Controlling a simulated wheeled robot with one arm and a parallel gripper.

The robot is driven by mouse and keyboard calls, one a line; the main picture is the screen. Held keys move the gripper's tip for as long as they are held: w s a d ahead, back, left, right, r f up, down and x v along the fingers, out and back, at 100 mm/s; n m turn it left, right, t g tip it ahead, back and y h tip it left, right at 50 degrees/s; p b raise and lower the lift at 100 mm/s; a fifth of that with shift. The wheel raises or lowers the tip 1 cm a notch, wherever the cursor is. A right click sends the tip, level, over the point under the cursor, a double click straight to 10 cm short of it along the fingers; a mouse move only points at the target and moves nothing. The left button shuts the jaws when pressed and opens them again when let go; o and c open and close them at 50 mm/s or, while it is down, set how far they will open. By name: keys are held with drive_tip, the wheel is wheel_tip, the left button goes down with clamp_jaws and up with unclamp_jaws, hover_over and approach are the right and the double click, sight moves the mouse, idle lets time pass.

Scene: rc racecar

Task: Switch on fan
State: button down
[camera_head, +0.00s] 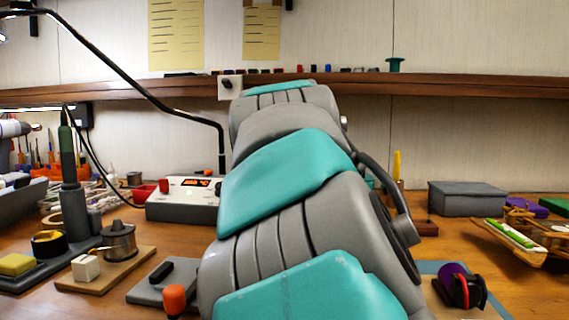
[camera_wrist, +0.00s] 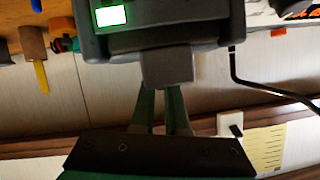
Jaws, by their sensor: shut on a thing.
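No thing in either view is clearly recognisable as a fan. In the wrist view, which looks upside down, a dark grey device (camera_wrist: 110,44) with a lit green display (camera_wrist: 110,16) fills the top middle. A grey block (camera_wrist: 167,67) juts from its edge. My gripper (camera_wrist: 164,88) has its two green fingers at this block and is shut on it; the exact contact is partly hidden. In the head view my arm hides the gripper and device. A white switch plate with a dark toggle (camera_head: 229,87) sits at the shelf edge; it also shows in the wrist view (camera_wrist: 229,123).
A soldering station (camera_head: 186,198) with a red display stands left of my arm. A lamp arm (camera_head: 150,98) curves above it. A grey box (camera_head: 467,198) and a wooden model (camera_head: 525,235) are at the right. A wooden shelf (camera_head: 470,86) crosses the back wall.

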drive_tip(key=shift+d+f+m+y+b, duration=0.15)
drive_tip(key=shift+d+m+y+b, duration=0.15)
drive_tip(key=shift+m+y, duration=0.3)
idle(0.3)
drive_tip(key=c, duration=0.9)
unclamp_jaws()
drive_tip(key=shift+v, duration=4)
